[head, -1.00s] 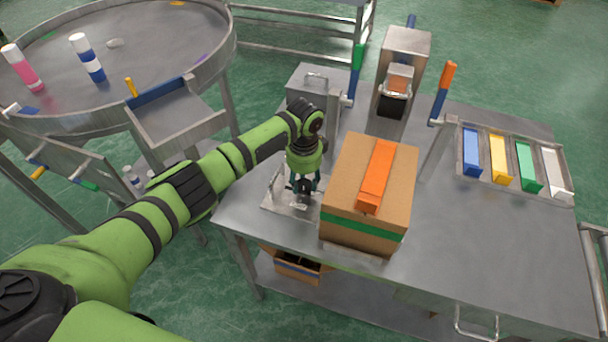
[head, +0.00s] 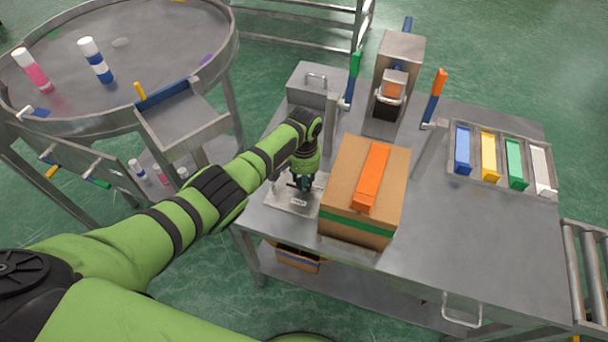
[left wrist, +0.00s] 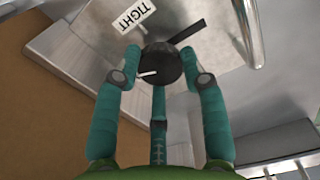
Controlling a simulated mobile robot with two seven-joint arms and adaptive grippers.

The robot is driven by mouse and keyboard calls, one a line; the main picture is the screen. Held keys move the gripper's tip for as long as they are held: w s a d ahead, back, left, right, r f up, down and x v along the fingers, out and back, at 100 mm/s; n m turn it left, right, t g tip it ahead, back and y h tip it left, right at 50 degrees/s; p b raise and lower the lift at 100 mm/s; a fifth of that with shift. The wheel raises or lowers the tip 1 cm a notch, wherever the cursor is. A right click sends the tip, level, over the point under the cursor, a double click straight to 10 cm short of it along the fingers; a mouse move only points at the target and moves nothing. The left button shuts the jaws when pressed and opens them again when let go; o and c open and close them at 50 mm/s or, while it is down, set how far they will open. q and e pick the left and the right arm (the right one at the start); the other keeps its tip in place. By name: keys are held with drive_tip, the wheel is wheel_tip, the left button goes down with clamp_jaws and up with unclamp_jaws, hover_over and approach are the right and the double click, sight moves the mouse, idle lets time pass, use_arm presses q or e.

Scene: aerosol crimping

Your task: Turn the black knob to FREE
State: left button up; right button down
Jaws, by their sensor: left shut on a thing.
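The black knob (left wrist: 160,64) sits on a metal plate (left wrist: 92,36) in the left wrist view. A white mark on its face points to the left, and a black bar sticks out beyond it to the upper right. A white label reading TIGHT (left wrist: 133,16) lies beyond the knob. My left gripper (left wrist: 160,72) is shut on the knob, with teal fingers on its left and right sides. In the head view my left gripper (head: 303,183) reaches down to the plate (head: 284,203) and largely hides the knob. No FREE label is readable. My right gripper is not in view.
A cardboard box (head: 340,185) with orange tape stands close to the right of my left gripper. A curved metal handle (left wrist: 247,35) rises near the knob. Behind stand a metal box (head: 308,93) and a press (head: 400,60).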

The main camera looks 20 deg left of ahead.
use_arm(q)
drive_tip(key=shift+s+n+p, duration=0.1)
drive_tip(key=shift+n+p, duration=0.45)
drive_tip(key=shift+n, duration=1.45)
drive_tip(key=o, duration=1.1)
drive_tip(key=shift+o, duration=0.2)
drive_tip(key=shift+r, duration=0.45)
wheel_tip(320, 180, up, 11)
